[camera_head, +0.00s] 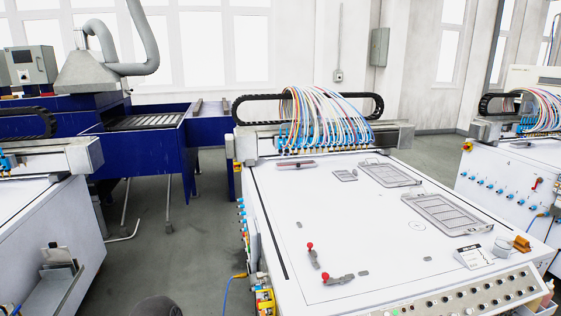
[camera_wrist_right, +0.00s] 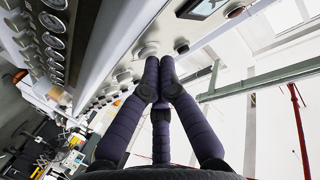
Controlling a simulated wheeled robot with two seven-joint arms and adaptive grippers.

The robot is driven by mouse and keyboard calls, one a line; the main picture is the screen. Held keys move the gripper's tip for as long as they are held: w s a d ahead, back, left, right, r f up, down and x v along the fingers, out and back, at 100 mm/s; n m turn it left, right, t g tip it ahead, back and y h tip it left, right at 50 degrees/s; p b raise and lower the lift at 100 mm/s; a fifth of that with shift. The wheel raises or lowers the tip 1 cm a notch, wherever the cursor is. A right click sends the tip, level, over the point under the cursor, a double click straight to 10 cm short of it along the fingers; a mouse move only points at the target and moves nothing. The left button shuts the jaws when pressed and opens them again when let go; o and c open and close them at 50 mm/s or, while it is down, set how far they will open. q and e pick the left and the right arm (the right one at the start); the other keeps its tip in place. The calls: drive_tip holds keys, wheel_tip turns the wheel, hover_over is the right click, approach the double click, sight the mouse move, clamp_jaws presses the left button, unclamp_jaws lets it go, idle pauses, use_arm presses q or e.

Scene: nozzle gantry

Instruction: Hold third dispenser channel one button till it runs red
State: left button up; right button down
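In the head view, a white dispenser machine (camera_head: 380,220) stands in the middle, with a row of nozzles and coloured hoses (camera_head: 325,115) on its gantry. Its sloped front panel (camera_head: 470,296) carries a row of small round buttons or knobs; their labels are too small to read. In the right wrist view, my right gripper (camera_wrist_right: 160,68) has its dark fingers together at the tips, with nothing visible between them. Pale round knobs (camera_wrist_right: 148,50) on a light panel appear beyond the fingertips; contact cannot be told. No red flow shows. My left gripper is out of view.
Another white machine (camera_head: 40,235) stands at left and one (camera_head: 510,170) at right. Red-knobbed clamps (camera_head: 325,277), metal frames (camera_head: 447,212) and a small sign (camera_head: 474,257) lie on the middle tabletop. Round gauges (camera_wrist_right: 52,22) show in the wrist view. Grey floor lies between machines.

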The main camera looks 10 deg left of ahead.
idle(0.8)
drive_tip(key=shift+s+d+r+p, duration=0.2)
drive_tip(key=shift+s+r+p, duration=0.35)
drive_tip(key=shift+r, duration=0.2)
drive_tip(key=r+p, duration=0.1)
drive_tip(key=s+r+p, duration=0.1)
drive_tip(key=s+d+r+p, duration=0.1)
drive_tip(key=r, duration=0.1)
drive_tip(key=shift+s, duration=0.25)
idle(0.4)
